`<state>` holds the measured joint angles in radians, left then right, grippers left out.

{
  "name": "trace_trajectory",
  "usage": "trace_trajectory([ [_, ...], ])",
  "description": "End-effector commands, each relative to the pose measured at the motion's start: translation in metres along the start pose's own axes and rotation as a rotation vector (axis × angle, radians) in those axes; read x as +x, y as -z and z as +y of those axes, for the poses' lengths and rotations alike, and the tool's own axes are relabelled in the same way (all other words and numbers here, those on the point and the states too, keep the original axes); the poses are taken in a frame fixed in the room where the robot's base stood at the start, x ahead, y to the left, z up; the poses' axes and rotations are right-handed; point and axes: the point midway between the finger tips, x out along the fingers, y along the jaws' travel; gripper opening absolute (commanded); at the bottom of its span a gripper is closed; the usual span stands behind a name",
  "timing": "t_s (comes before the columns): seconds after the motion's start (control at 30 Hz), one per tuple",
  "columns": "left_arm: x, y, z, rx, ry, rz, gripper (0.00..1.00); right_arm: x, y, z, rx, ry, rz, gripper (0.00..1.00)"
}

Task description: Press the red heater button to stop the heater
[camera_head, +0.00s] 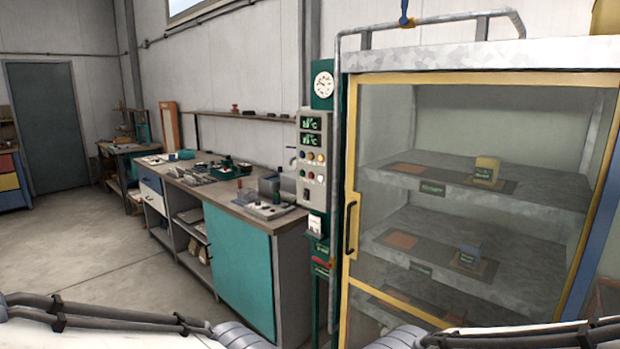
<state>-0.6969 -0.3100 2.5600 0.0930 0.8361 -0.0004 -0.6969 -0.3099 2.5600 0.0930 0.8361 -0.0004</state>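A grey control panel (312,160) is mounted on a green post to the left of the glass-fronted cabinet. It has two green-lit temperature displays (311,132) and several small coloured buttons below them. Parts of both my arms show along the bottom edge. Neither gripper is in view, and nothing of mine touches the panel.
The cabinet (351,115) has a closed yellow-framed door with a dark handle; boxes stand on its shelves. A teal workbench (240,262) with tools stands left of the panel. A round gauge (323,84) is above it. The floor (75,245) at left is clear.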

Motion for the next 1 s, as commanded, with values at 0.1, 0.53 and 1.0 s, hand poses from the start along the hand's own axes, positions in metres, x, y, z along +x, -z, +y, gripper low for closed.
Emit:
trace_trajectory([
  [0.1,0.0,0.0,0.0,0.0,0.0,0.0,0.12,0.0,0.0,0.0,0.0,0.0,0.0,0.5],
  [0.53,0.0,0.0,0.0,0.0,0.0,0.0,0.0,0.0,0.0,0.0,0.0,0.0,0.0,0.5],
  [1.0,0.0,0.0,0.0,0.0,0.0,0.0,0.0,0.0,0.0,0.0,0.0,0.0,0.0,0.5],
])
